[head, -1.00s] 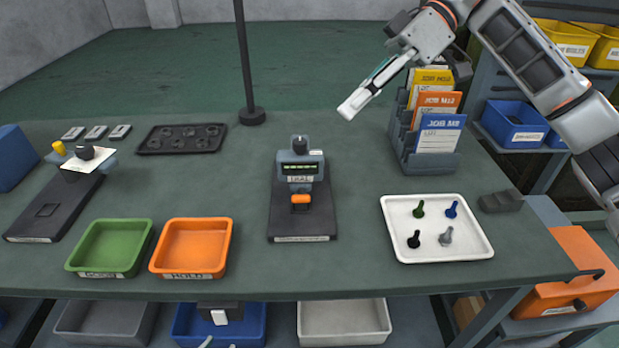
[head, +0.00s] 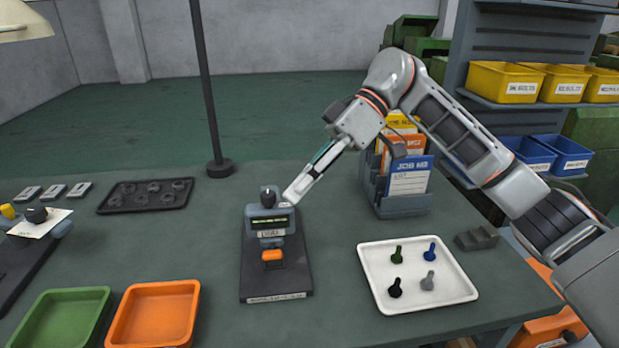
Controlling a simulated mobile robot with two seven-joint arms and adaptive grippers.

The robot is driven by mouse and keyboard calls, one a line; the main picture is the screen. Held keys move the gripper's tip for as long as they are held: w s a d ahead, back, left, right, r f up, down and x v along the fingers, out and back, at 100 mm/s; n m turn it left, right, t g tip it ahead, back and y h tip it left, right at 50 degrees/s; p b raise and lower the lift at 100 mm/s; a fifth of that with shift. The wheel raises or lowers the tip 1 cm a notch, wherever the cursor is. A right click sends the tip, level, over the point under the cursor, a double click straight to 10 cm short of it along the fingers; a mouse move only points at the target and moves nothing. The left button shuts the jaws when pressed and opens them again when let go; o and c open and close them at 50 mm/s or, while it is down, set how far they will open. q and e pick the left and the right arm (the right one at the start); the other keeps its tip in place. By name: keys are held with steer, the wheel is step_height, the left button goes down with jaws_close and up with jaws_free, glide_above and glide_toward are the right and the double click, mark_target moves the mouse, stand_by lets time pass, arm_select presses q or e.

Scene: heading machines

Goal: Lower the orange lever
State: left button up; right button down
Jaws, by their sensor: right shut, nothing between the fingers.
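The orange lever (head: 272,256) sits at the front of a small grey-blue device with a green-lit display (head: 270,222) and a dark knob on top, mounted on a dark base plate (head: 276,283). My right gripper (head: 291,196) comes in from the upper right. Its fingers are closed with nothing between them. The fingertips are close to the right side of the device's top, above and behind the lever. I cannot tell whether they touch the device. They are apart from the lever. My left gripper is not in view.
A white tray (head: 370,279) with several small pegs lies to the right. A job card rack (head: 403,205) stands behind it. A green bin (head: 58,318) and an orange bin (head: 152,315) are front left. A dark tray (head: 110,205) and a lamp pole (head: 203,100) are behind left.

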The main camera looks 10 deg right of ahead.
mark_target(265, 252)
steer(key=shift+s+a+f, duration=0.5)
steer(key=shift+a+f, duration=0.1)
steer(key=shift+f, duration=0.5)
steer(key=shift+s+a+f, duration=0.55)
steer(key=shift+f, duration=0.6)
steer(key=shift+s+a+f, duration=0.5)
steer(key=shift+a+f, duration=0.1)
steer(key=shift+f, duration=0.5)
